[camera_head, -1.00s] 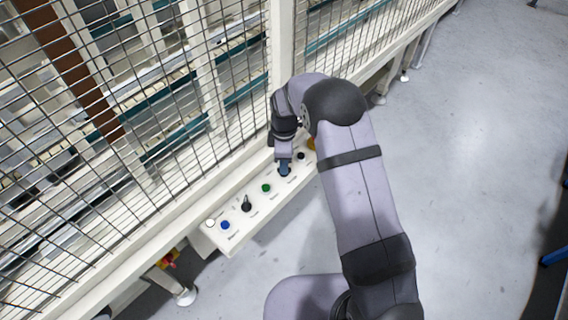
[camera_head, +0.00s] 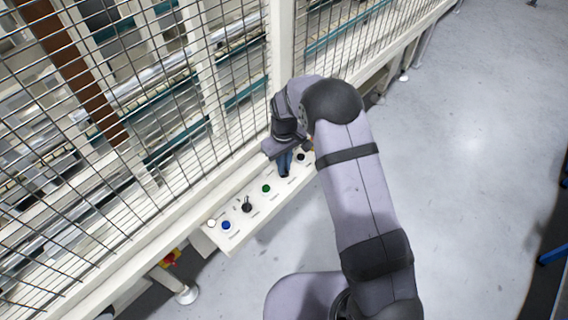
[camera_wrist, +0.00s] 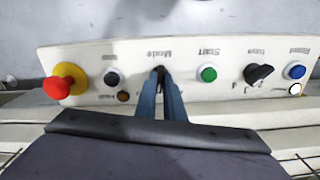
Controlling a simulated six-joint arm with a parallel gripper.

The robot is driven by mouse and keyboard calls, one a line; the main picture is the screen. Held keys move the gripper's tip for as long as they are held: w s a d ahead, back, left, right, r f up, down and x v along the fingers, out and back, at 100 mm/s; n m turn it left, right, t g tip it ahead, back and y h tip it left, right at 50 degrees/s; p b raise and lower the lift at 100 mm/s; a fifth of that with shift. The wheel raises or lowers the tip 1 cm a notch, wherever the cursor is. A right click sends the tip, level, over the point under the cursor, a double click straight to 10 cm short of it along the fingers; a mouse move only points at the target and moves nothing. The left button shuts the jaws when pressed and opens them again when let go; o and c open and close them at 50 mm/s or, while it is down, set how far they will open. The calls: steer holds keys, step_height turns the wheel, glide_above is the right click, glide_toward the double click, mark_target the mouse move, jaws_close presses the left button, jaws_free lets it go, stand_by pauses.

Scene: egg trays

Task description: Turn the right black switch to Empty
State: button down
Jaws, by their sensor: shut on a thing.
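The control panel (camera_head: 233,239) is a pale strip of buttons and switches along the foot of the fence. The right black switch (camera_wrist: 160,72), under a label like "Mode", is mostly hidden between my fingers; its dark top just shows in the wrist view. My gripper (camera_wrist: 160,82) has its blue fingers closed on that switch from above. In the head view my gripper (camera_head: 284,171) stands over the right half of the panel. The exact setting of the switch cannot be read. The other black switch (camera_head: 247,205) is free, further left in the head view.
A green button (camera_head: 266,188) sits between the two switches. A blue button (camera_head: 226,225) and a white one (camera_head: 211,222) are at the panel's left end. A black button (camera_wrist: 111,78) and a red emergency knob (camera_wrist: 58,88) flank the other side. A wire fence (camera_head: 130,120) rises behind.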

steer(key=m, duration=0.5)
steer(key=shift+m+p, duration=0.3)
steer(key=shift+m, duration=0.1)
steer(key=c, duration=1.9)
jaws_free()
steer(key=shift+o, duration=0.2)
steer(key=shift+r, duration=0.1)
steer(key=shift+r+p, duration=1.85)
steer(key=shift+r, duration=0.6)
step_height(320, 180, up, 22)
steer(key=p, duration=1.5)
steer(key=shift+f+p, duration=0.25)
steer(key=shift+p, duration=0.15)
